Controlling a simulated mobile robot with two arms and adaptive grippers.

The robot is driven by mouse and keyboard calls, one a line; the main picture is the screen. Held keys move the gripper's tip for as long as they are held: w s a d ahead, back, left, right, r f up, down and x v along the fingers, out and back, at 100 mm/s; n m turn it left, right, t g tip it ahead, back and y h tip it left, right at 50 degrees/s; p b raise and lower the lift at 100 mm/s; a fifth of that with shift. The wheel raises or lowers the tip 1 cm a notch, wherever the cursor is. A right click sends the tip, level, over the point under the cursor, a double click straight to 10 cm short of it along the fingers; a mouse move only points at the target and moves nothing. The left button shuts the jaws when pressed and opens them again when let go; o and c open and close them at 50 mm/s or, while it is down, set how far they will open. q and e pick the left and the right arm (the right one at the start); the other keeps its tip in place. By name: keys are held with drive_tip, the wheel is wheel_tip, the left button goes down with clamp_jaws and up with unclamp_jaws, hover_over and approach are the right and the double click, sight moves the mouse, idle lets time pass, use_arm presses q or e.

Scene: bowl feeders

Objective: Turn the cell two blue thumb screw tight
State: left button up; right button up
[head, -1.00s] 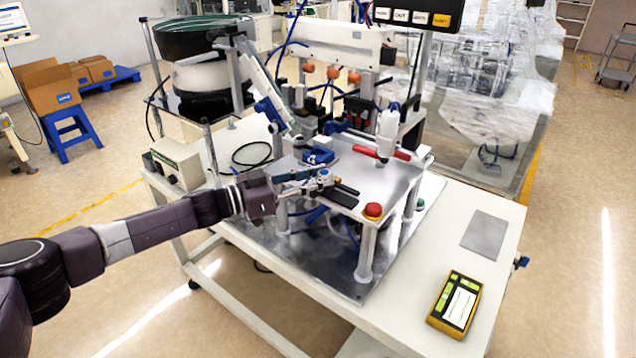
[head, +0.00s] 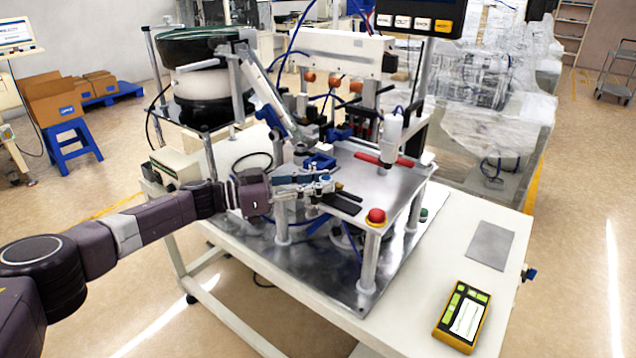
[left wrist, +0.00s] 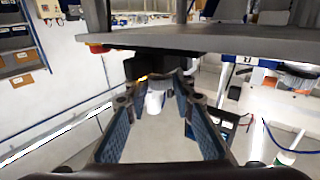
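My left gripper (head: 326,186) is at the near left edge of the raised metal plate (head: 385,185), beside black bars (head: 343,202) on that edge. In the left wrist view the two blue-padded fingers (left wrist: 158,90) are apart. A dark part and a white cylinder (left wrist: 155,103) show between or behind them; contact cannot be told. The plate's edge (left wrist: 190,40) crosses the top of that view. A blue part (head: 320,161) sits on the plate behind the gripper. I cannot tell which blue part is the cell two thumb screw. My right gripper is not in view.
A red button (head: 376,217) stands at the plate's near corner. A white upright cylinder (head: 391,137) and a red bar (head: 372,159) are farther back. The bowl feeder (head: 205,75) is at the back left. A yellow meter (head: 462,316) lies on the otherwise fairly clear table front right.

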use_arm(q)
drive_tip(key=o, duration=0.4)
drive_tip(key=shift+d, duration=0.15)
drive_tip(key=v, duration=1.2)
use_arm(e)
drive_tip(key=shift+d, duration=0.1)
